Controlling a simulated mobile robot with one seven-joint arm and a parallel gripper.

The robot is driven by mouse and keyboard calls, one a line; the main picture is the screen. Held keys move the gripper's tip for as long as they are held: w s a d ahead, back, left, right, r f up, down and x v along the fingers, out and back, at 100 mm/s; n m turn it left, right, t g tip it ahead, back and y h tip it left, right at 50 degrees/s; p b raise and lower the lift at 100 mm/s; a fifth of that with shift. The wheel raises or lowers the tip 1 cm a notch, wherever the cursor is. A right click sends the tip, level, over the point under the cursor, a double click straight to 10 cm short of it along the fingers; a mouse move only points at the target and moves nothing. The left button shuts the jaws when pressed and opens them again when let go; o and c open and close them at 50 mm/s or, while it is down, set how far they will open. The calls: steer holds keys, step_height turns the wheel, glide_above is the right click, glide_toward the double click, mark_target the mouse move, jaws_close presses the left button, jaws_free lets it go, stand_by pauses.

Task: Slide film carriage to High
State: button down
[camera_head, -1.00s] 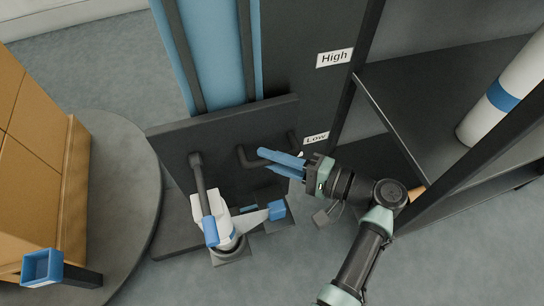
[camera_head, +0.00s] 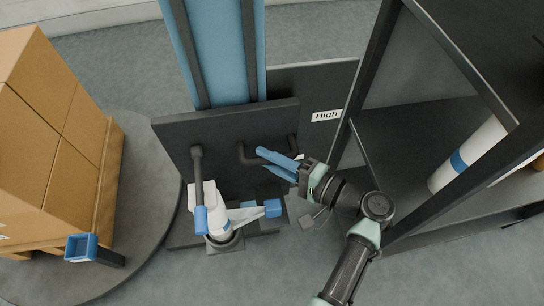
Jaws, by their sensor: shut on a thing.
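The film carriage (camera_head: 178,150) is a dark upright plate in front of the blue mast (camera_head: 218,40). A dark bar handle (camera_head: 243,155) stands out from its front on the right. My gripper (camera_head: 270,158), with blue fingers, is shut on this handle. The fingers cover part of the handle. The "High" label (camera_head: 326,115) is on a dark panel just right of the carriage, a little below the level of its top edge in the picture. The "Low" label is not visible. A white film roll (camera_head: 202,195) with a blue-ended arm sits at the carriage's lower front.
Stacked brown boxes (camera_head: 55,130) stand on a round turntable (camera_head: 150,190) at the left. A blue square-ended part (camera_head: 82,247) sticks out by them. A dark shelf frame (camera_head: 395,170) holding a white roll (camera_head: 470,155) stands close to my arm on the right.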

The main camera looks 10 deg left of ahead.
step_height(320, 180, up, 12)
steer(key=p, duration=0.9)
steer(key=shift+w+f, duration=0.15)
steer(key=c, duration=0.9)
jaws_free()
steer(key=shift+o, duration=0.7)
steer(key=shift+f, duration=0.1)
steer(key=shift+d, duration=0.1)
steer(key=p+v, duration=0.1)
steer(key=v, duration=1.2)
